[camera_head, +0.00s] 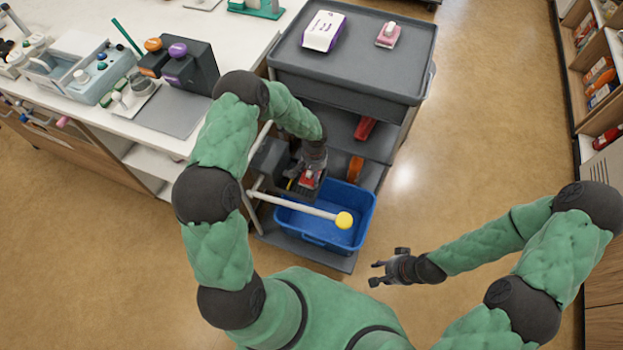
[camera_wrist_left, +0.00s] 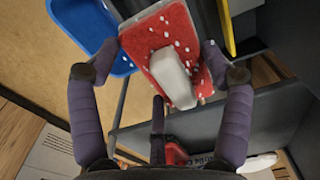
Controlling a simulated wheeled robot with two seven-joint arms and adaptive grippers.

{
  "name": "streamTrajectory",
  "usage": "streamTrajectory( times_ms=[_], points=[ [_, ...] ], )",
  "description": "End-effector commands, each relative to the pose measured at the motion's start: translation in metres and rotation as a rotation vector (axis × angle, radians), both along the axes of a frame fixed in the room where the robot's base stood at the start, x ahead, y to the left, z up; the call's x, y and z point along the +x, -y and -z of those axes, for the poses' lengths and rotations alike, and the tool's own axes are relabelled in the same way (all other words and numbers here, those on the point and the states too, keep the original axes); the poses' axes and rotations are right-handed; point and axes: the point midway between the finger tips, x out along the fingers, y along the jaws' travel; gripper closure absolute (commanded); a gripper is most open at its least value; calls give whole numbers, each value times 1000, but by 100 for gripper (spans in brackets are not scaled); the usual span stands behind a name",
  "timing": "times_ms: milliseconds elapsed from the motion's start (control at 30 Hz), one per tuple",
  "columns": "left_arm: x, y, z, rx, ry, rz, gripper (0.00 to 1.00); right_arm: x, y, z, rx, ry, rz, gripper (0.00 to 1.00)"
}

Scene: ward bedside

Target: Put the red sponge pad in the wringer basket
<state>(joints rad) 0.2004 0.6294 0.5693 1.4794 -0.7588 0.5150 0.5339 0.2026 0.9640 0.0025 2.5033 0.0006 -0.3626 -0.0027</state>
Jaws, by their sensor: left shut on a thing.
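The red sponge pad (camera_head: 311,179), white-speckled with a pale grip block, is in my left gripper (camera_head: 311,172). In the left wrist view the red sponge pad (camera_wrist_left: 172,50) sits between the fingers of my left gripper (camera_wrist_left: 176,62). The dark grey wringer basket (camera_head: 283,187) is at the blue bucket's upper left, partly hidden by the gripper. The pad appears over or beside it; I cannot tell its height. My right gripper (camera_head: 386,267) is open and empty, right of the cart.
The blue bucket (camera_head: 358,214) stands on the cart's low shelf. A white lever with a yellow knob (camera_head: 344,220) crosses above it. The cart's grey top (camera_head: 365,60) holds a white pack (camera_head: 324,31) and a pink pad (camera_head: 388,35). Floor at right is clear.

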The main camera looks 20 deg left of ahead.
Motion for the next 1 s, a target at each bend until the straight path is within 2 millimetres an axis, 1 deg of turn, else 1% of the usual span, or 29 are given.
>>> streamTrajectory(
  times_ms=[167, 300, 367, 633, 1000],
  points=[
    [-4, -8, 11, -1, 0, -1, 47, 0, 0, 5, 0, 0, 0, 60],
    [-4, -8, 35, -1, -1, 0, 47, 0, 0, 18, 0, 0, 0, 60],
    [-4, -8, 40, 0, -1, 0, 47, 0, 0, 21, 0, 0, 0, 60],
    [-3, -8, 39, 0, 1, 0, 47, 0, 0, 20, 0, 0, 0, 60],
    [-3, -8, 49, 0, 1, 0, 47, 0, 0, 30, 0, 0, 0, 60]
  ],
)
